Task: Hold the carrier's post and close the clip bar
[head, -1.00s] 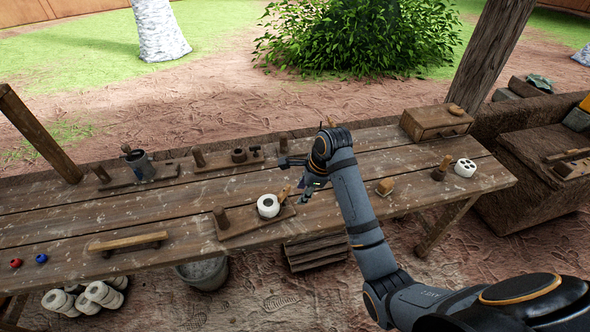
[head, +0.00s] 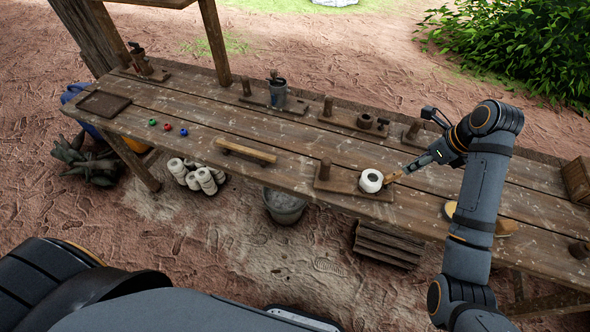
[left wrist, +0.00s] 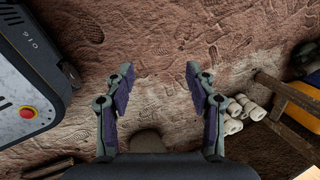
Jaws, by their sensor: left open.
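A wooden carrier board (head: 345,188) lies at the front edge of the table, with an upright post (head: 325,169) at its left end. A white ring-shaped piece (head: 371,181) sits on its right part, and a short light-wood piece (head: 392,176) leans beside it. I cannot tell which part is the clip bar. My right gripper (head: 410,166) is just right of the light-wood piece; contact and jaw opening are unclear. My left gripper (left wrist: 160,85) is open and empty, over bare ground in the left wrist view, and is not seen in the head view.
A wooden bar (head: 247,151), small coloured balls (head: 167,127) and a tray (head: 103,104) lie left. Table left of the carrier is mostly clear.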

